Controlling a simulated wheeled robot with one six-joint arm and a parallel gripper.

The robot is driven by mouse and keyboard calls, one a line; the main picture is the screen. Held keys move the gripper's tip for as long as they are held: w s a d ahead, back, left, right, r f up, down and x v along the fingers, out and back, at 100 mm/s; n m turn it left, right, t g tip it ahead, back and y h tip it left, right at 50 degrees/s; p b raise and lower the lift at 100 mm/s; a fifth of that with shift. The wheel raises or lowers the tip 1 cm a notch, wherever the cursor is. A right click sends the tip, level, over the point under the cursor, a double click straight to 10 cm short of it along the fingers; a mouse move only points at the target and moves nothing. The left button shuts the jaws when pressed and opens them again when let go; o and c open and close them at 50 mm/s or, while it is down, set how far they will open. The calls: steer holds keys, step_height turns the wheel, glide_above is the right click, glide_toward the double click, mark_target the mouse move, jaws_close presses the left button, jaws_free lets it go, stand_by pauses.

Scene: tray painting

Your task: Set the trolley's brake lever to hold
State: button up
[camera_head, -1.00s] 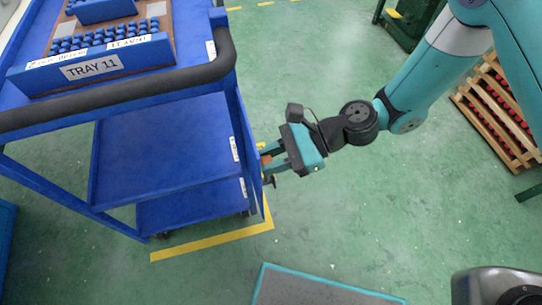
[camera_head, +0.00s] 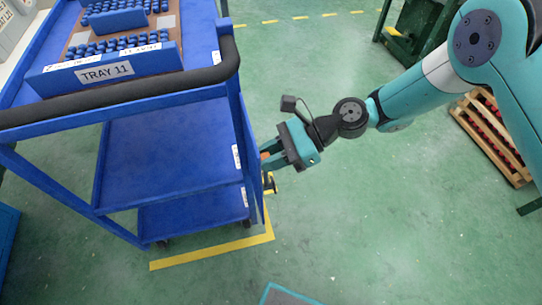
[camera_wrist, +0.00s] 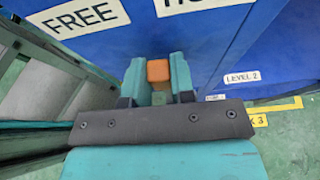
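The blue trolley (camera_head: 165,150) stands at left in the head view. Its brake lever has an orange end, which shows in the wrist view (camera_wrist: 158,70) and as a small orange patch in the head view (camera_head: 265,156). My gripper (camera_head: 268,161) is at the trolley's right side. In the wrist view its two teal fingers (camera_wrist: 158,78) stand either side of the orange end, which fills the gap between them. A "FREE" label (camera_wrist: 84,16) is left of the lever, and a cut-off label beginning "HO" (camera_wrist: 190,4) is to the right. The lever's pivot is hidden.
Tray 11 (camera_head: 107,71) with blue parts sits on the trolley top, behind a black handle bar (camera_head: 120,100). A wooden pallet (camera_head: 490,135) with red items is at right. Yellow floor tape (camera_head: 210,252) runs by the trolley. The green floor between is clear.

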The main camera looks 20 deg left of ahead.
steer(key=o, duration=0.4)
steer(key=shift+o, duration=0.2)
steer(key=p+v, duration=0.1)
steer(key=v, duration=1.6)
steer(key=shift+w+d+r, duration=0.15)
